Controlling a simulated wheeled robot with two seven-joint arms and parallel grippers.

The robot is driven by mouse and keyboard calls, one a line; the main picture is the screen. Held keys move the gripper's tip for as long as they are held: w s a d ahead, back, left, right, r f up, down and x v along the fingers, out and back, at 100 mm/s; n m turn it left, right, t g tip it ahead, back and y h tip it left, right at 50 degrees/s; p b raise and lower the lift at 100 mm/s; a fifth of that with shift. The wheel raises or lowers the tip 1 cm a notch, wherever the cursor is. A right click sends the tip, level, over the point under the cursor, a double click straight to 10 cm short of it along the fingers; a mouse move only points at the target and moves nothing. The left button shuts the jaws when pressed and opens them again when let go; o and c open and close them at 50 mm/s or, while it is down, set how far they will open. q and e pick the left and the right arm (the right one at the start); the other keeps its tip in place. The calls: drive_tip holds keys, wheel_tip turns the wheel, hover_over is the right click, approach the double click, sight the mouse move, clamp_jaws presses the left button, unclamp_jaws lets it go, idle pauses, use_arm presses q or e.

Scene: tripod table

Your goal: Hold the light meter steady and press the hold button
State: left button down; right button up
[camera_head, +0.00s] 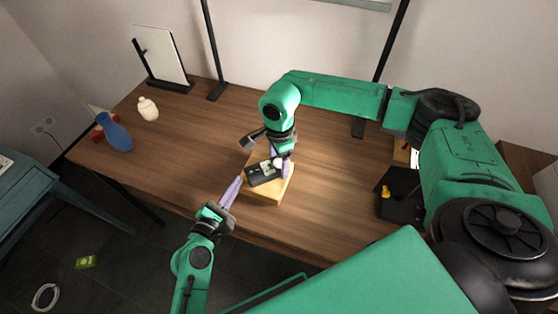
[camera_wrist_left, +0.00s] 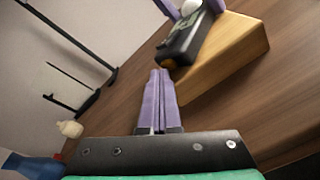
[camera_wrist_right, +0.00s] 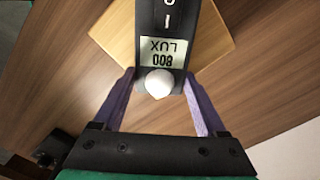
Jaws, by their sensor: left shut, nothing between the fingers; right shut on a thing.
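The black light meter (camera_head: 262,173) sits on a pale wooden block (camera_head: 268,195). Its display (camera_wrist_right: 163,50) reads 800 LUX, upside down in the right wrist view, beside a white dome (camera_wrist_right: 159,83). My right gripper (camera_wrist_right: 160,76) is shut on the meter at its dome end, one finger on each side. My left gripper (camera_wrist_left: 160,73) is shut and empty, its fingertips close to an orange button (camera_wrist_left: 168,63) on the meter's near end. I cannot tell whether they touch it. In the head view the left fingertips (camera_head: 240,179) point at that end.
A blue vase (camera_head: 115,133), a cream jar (camera_head: 147,109) and a framed panel on a stand (camera_head: 158,58) stand at the table's far left. A black holder with a yellow piece (camera_head: 385,190) is at the right. The wooden table (camera_head: 180,150) is clear around the block.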

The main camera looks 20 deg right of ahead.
use_arm(q)
drive_tip(key=shift+a, duration=0.7)
drive_tip(key=shift+a, duration=3)
use_arm(e)
drive_tip(key=o, duration=1.4)
